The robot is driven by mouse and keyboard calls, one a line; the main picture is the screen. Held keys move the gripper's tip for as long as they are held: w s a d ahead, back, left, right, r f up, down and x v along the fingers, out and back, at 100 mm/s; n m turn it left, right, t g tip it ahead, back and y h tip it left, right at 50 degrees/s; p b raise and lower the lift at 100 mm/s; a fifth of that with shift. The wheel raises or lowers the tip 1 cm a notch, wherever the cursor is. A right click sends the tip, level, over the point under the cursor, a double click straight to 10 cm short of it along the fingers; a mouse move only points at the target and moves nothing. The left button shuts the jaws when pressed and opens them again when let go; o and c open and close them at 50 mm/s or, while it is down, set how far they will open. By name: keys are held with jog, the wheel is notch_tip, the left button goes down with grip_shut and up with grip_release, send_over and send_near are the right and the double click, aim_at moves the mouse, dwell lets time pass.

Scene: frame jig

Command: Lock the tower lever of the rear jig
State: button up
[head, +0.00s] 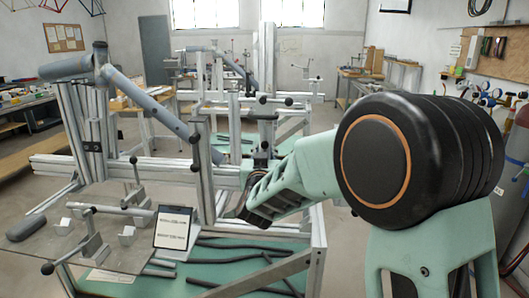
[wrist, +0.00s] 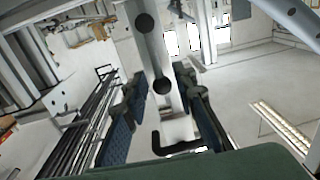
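The fingers are open, with dark blue pads on both sides and a visible gap to the lever. A bent black handle (wrist: 178,147) shows lower down, near the right finger. In the head view, my arm reaches over to the jig frame (head: 207,160), and my fingertips cannot be made out there. A small bar with black knobs (head: 275,99) sits on an upright behind. I cannot tell whether it is the same lever.
The near jig carries grey tubes (head: 150,103) and clamp levers (head: 136,170). A tablet (head: 173,228) stands on its plate. Several dark tubes lie on the green lower shelf (head: 225,270).

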grip_shut()
jog(key=shift+a, duration=0.15)
jog(key=a+f+n+h+p, duration=0.1)
jog(key=a+f+n+p, duration=0.5)
jog(key=n+p, duration=0.5)
jog(key=shift+a+f+n+g, duration=0.15)
jog(key=shift+n+g, duration=0.25)
jog(key=shift+n, duration=2.8)
jog(key=shift+w, duration=0.1)
jog(key=shift+f, duration=0.1)
